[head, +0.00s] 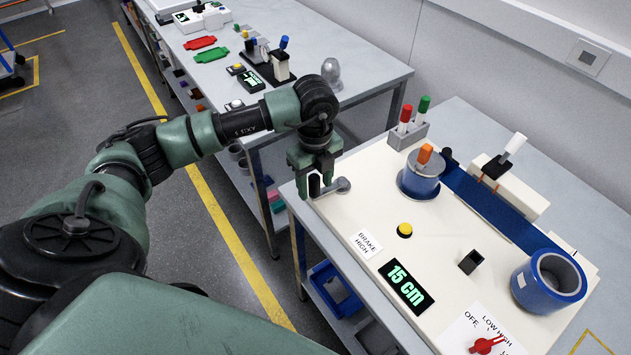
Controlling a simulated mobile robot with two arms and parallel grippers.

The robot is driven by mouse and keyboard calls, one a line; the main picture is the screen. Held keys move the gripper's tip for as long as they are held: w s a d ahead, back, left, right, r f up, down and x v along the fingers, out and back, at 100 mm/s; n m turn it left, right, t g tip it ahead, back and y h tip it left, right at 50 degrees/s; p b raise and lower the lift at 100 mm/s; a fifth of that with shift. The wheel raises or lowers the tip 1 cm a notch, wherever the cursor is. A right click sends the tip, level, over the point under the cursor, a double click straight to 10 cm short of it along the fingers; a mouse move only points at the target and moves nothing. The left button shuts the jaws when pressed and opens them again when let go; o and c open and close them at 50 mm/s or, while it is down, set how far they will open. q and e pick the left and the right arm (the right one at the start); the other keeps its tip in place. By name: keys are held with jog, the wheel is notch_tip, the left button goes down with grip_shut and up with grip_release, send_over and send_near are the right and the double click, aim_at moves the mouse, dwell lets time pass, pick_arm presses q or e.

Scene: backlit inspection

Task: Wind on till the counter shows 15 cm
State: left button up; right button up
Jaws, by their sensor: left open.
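The counter (407,287) on the pale winding board (440,250) reads "15 cm" in green. A blue reel (421,181) with an orange knob (425,153) stands at the back. A blue strip (490,206) runs from it to the large blue roll (548,282) at the right. A yellow button (404,230) is in the middle. A red switch (487,345) is at the front, marked OFF, LOW and HIGH. My left gripper (320,184) is open at the board's left corner, beside a grey round-ended lever (341,185). I cannot tell whether they touch. My right gripper is out of view.
A label reading "BRAKE HIGH" (366,243) lies near the lever. A rack (408,133) holds red and green pens. A white-handled lever (514,146) stands by the strip. Another bench (345,52) with devices is behind my left arm.

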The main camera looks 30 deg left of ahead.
pick_arm(q)
notch_tip(320, 180, up, 8)
jog(key=p, duration=0.5)
dwell(0.4)
dwell(0.3)
